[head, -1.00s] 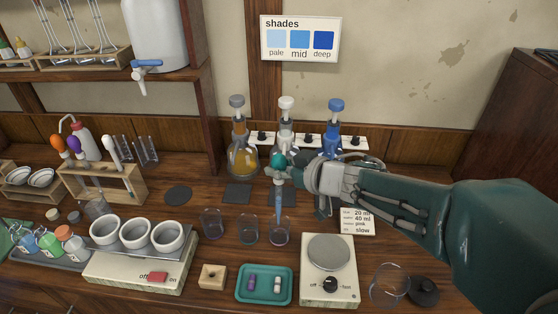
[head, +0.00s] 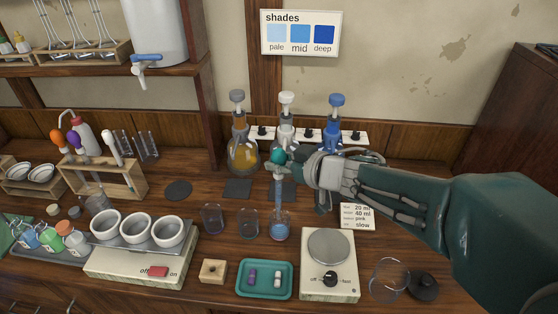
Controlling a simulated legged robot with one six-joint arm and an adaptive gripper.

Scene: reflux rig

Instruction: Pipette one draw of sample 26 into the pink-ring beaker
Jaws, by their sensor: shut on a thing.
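My gripper (head: 297,170) is shut on a dropper pipette (head: 278,191) with a teal bulb (head: 278,157). The pipette hangs upright, its upper tube pale and its lower part blue. Its tip is at the mouth of the right-hand small beaker (head: 280,231), which holds some blue liquid; whether the tip is inside or just above cannot be told. This beaker's ring looked pinkish in the earlier frame. Two other small beakers, one at left (head: 212,219) and one in the middle (head: 249,225), look empty. Small sample bottles (head: 50,238) stand at far left; their labels are too small to read.
A hotplate (head: 329,248), a teal tray (head: 264,280) and a wooden block (head: 213,271) stand in front of the beakers. Three stoppered flasks (head: 242,155) are behind. A pipette rack (head: 103,180) and a three-well heater (head: 140,262) are at left.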

